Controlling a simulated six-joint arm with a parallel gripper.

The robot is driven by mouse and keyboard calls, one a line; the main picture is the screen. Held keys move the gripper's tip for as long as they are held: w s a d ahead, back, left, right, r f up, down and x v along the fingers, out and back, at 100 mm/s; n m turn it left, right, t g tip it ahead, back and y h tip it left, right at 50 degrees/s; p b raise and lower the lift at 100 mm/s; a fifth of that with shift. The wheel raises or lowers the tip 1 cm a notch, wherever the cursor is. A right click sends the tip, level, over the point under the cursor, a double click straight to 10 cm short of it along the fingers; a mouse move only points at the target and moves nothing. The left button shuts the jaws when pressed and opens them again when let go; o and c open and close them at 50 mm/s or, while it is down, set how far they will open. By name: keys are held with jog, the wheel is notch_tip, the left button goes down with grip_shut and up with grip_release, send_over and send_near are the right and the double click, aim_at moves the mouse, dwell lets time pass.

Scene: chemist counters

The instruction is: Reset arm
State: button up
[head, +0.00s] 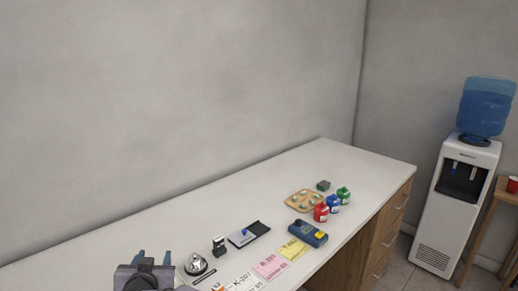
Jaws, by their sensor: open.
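My gripper (154,258) shows at the bottom left of the head view, over the near left end of the white counter (130,230). Its two blue fingertips point up in the picture and stand apart, with nothing seen between them. The rest of my arm is cut off by the bottom edge. A silver bell (196,264) stands just to the right of the gripper, apart from it as far as I can tell.
Right of the bell are a small black stamp-like item (219,245), a dark pad (249,234), paper slips (270,266), a blue device (308,233), small bottles (321,212) and a wooden tray (304,200). A water dispenser (455,205) stands right. The counter's back strip is clear.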

jog(key=s+d+n+g+p, duration=0.1)
jog(key=d+g+p, duration=0.3)
jog(key=d, duration=1.6)
jog(key=s+d+f+m+g+h, duration=0.1)
jog(key=s+d+g, duration=0.3)
jog(key=s+d, duration=0.8)
jog(key=s+d+f+m+g+h+p, duration=0.1)
jog(key=s+d+f+g, duration=0.3)
jog(key=s+d, duration=0.8)
jog(key=shift+s+d+f+g+h, duration=0.25)
jog(key=shift+s+d+g+h, duration=0.15)
jog(key=shift+s+g+h, duration=0.3)
